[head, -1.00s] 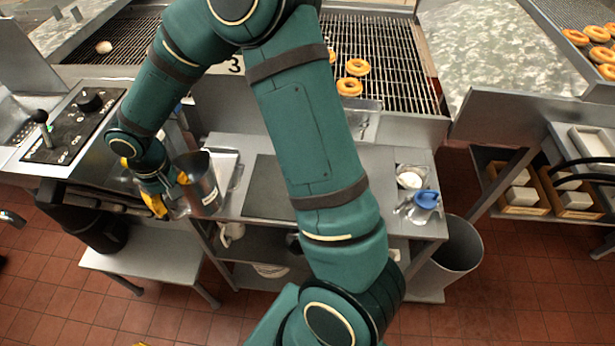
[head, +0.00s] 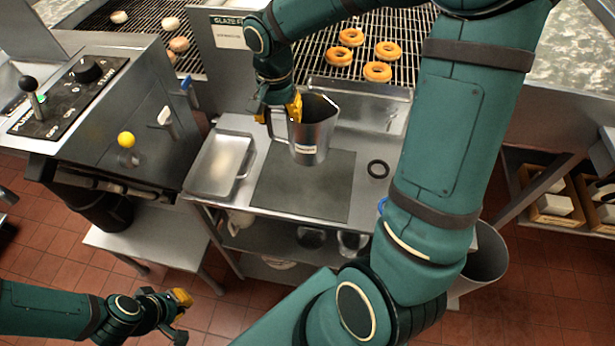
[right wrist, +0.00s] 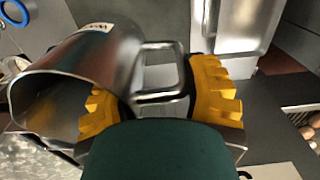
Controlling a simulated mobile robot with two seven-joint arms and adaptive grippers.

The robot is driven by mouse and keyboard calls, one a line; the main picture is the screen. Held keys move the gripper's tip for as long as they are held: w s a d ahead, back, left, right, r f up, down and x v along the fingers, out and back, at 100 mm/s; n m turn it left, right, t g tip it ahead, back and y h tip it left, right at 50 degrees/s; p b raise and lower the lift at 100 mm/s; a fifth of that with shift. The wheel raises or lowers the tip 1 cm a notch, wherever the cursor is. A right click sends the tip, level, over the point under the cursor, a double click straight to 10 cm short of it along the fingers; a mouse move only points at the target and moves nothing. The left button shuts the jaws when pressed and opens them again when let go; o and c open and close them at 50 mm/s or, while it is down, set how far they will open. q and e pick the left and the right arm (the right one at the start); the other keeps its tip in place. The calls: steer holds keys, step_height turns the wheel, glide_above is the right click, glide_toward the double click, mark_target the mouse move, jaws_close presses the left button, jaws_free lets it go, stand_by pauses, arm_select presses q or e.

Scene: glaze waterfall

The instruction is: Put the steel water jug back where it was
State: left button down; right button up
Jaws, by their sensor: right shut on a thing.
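The steel water jug (head: 318,140) is upright, with a small label on its side. In the head view it appears over the back part of the dark mat (head: 300,190); I cannot tell the gap beneath it. My right gripper (head: 284,110) is shut on its handle. In the right wrist view, the jug (right wrist: 95,60) is on the left and the handle runs between the yellow fingers of the gripper (right wrist: 160,105). My left gripper (head: 182,312) is low at the left, over the floor and away from the jug; its jaws are unclear.
A metal tray (head: 220,165) lies left of the mat. A black ring (head: 378,169) lies on the worktop right of it. Doughnuts (head: 377,71) sit on the wire rack behind. A control panel (head: 70,95) with a lever stands at left. My right arm covers the worktop's right end.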

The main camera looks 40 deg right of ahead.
step_height(320, 180, down, 10)
steer(key=b, duration=0.2)
steer(key=shift+d, duration=0.15)
stand_by(0.4)
steer(key=o, duration=1.3)
steer(key=shift+b, duration=0.3)
step_height(320, 180, up, 12)
steer(key=p, duration=0.3)
steer(key=shift+s+r, duration=0.1)
steer(key=shift+r, duration=0.05)
